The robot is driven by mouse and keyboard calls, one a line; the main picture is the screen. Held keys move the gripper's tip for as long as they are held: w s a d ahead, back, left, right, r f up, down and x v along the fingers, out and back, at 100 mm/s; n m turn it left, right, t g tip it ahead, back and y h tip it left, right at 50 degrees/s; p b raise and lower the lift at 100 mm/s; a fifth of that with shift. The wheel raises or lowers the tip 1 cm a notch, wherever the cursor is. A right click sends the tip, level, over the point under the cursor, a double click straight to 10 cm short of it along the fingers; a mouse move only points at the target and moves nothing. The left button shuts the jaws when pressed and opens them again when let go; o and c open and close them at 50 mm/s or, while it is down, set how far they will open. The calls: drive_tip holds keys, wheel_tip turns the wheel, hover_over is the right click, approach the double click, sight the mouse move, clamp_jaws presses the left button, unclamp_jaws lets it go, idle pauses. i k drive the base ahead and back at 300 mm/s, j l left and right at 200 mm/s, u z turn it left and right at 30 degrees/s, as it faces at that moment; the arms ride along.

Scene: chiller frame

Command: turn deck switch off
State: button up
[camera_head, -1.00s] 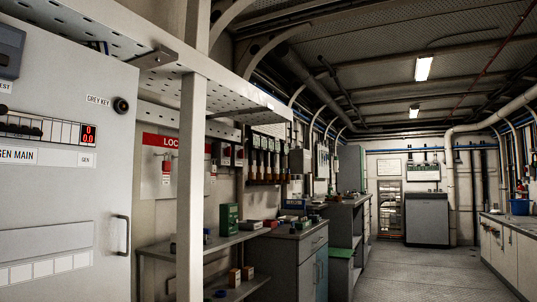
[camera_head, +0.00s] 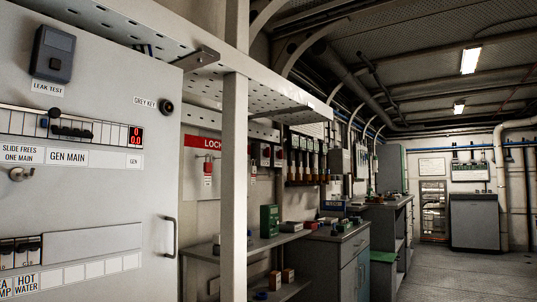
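No switch labelled "deck" can be made out in this view. A light grey panel (camera_head: 95,185) fills the left side. Lower left, another row of dark breakers (camera_head: 20,250) sits above labels, one reading "HOT WATER" (camera_head: 26,283); the left end is cut off by the frame edge. My gripper is not in view.
A white post (camera_head: 234,185) and perforated tray (camera_head: 262,95) stand right of the panel. Behind them are a red "LOCK" board (camera_head: 203,143), shelves with a green box (camera_head: 270,221), and grey cabinets (camera_head: 335,262). The floor (camera_head: 470,275) at right is clear.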

sight(267, 152)
drive_tip(key=i+l+z, duration=0.1)
drive_tip(key=i, duration=0.6)
drive_tip(key=i+l+z, duration=0.1)
drive_tip(key=i, duration=0.6)
drive_tip(key=l, duration=0.1)
